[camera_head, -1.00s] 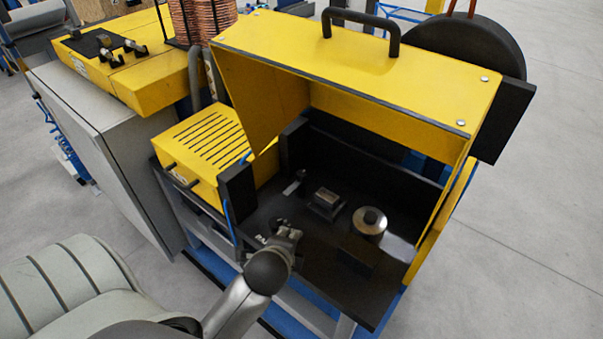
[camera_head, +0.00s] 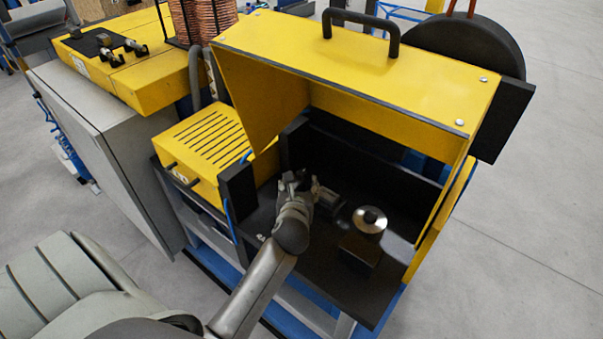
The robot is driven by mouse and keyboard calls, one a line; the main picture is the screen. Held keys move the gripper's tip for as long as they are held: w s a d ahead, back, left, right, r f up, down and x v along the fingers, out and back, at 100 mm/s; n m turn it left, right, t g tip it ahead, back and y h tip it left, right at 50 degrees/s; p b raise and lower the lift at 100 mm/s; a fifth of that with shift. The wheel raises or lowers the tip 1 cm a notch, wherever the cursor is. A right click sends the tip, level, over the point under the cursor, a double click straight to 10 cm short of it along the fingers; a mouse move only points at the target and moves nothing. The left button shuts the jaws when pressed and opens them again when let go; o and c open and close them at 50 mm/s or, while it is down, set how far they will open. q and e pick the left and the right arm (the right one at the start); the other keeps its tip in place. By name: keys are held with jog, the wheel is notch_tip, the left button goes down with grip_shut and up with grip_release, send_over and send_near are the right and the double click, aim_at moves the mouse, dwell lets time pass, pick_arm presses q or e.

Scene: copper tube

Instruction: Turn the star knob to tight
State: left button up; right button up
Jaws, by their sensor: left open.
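My left gripper (camera_head: 296,181) reaches into the yellow-hooded machine, over the black work plate (camera_head: 318,262). Its dark fingers are small and partly hidden by its own wrist; it is open. It is close to the small block fixture (camera_head: 328,200), on that fixture's left side; I cannot tell whether they touch. A round metal roller with a black knob-like top (camera_head: 370,216) stands to the right, clear of the gripper. I cannot tell whether this top is the star knob. The small metal part at the plate's back left is now hidden behind the gripper. My right gripper is out of view.
The yellow hood (camera_head: 370,75) stands open above the plate, with a black handle (camera_head: 362,22) on top. A black upright block (camera_head: 237,190) and yellow slotted box (camera_head: 198,145) border the left. A dark block (camera_head: 359,250) sits before the roller.

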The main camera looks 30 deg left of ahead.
aim_at(301, 175)
pick_arm(q)
jog(key=x, duration=0.9)
jog(key=shift+p, duration=0.4)
jog(key=shift+s, duration=0.1)
jog(key=shift+d, duration=0.1)
grip_shut()
